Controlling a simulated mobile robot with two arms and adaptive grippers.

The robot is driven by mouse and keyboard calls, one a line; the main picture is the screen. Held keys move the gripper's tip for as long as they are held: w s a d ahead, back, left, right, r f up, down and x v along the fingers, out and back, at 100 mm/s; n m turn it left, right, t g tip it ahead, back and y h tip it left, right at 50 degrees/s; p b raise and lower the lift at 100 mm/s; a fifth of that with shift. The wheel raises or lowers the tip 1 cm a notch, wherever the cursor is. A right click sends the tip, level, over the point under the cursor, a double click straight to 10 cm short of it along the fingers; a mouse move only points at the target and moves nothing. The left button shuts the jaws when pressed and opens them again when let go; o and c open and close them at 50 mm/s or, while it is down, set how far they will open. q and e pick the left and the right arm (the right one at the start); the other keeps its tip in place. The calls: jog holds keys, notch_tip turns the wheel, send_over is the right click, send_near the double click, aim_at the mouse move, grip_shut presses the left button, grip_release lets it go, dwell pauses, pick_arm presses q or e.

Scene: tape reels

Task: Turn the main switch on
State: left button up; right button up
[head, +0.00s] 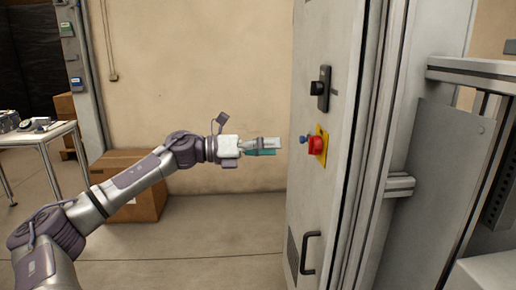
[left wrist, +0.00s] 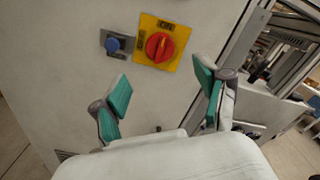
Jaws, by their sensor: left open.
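The main switch is a red rotary knob (head: 317,145) on a yellow plate, mounted on the grey cabinet door. It shows clearly in the left wrist view (left wrist: 160,47), with a dark ON label above it on the plate; I cannot tell its exact setting. My left gripper (head: 278,147) is open and empty, pointing at the door and a short way left of the knob in the head view. In the left wrist view its two green-padded fingers (left wrist: 162,79) are spread, with the knob beyond and between them, not touched. My right gripper is not in view.
A small blue knob (left wrist: 113,45) sits left of the switch. A black latch (head: 323,88) is above and a black handle (head: 309,253) below on the door. A cardboard box (head: 147,203) stands by the wall behind my left arm. Open floor lies before the cabinet.

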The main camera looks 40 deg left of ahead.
pick_arm(q)
jog(key=shift+v, duration=1.45)
